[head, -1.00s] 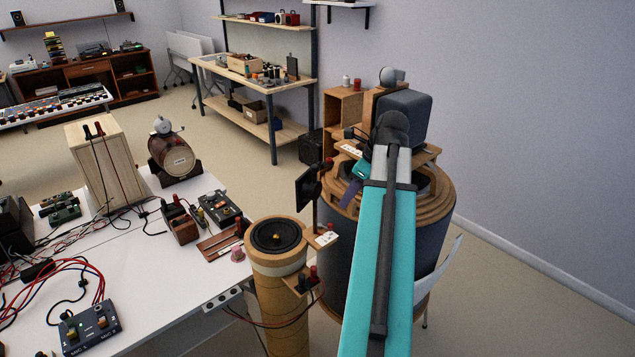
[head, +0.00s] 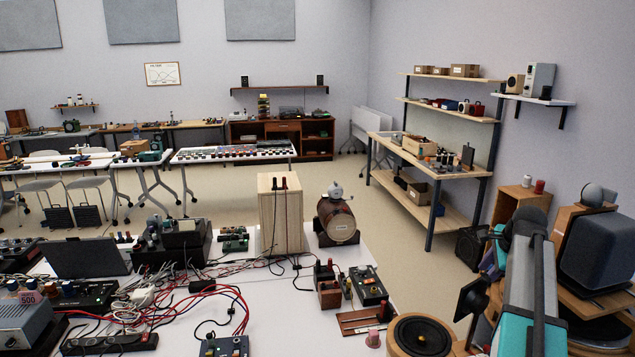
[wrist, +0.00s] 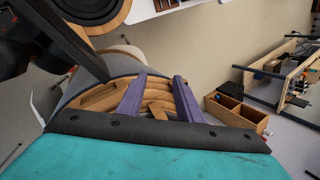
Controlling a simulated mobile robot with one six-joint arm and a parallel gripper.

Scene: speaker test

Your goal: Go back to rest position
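My gripper (wrist: 160,78) shows in the wrist view as two purple fingers. They stand apart with nothing held between them. Behind and below the fingers is the round wooden top (wrist: 92,97) of a large grey drum. In the head view my teal arm rises at the lower right, in front of the drum and a dark speaker. The gripper cannot be made out there. I cannot tell whether the fingers touch the drum.
A dark rounded speaker (head: 600,250) stands at the right. A wooden tube with a round driver (head: 422,337) is left of my arm. The white table (head: 310,305) holds cables and devices. A wooden shelf unit (head: 405,185) stands behind. Open floor lies between.

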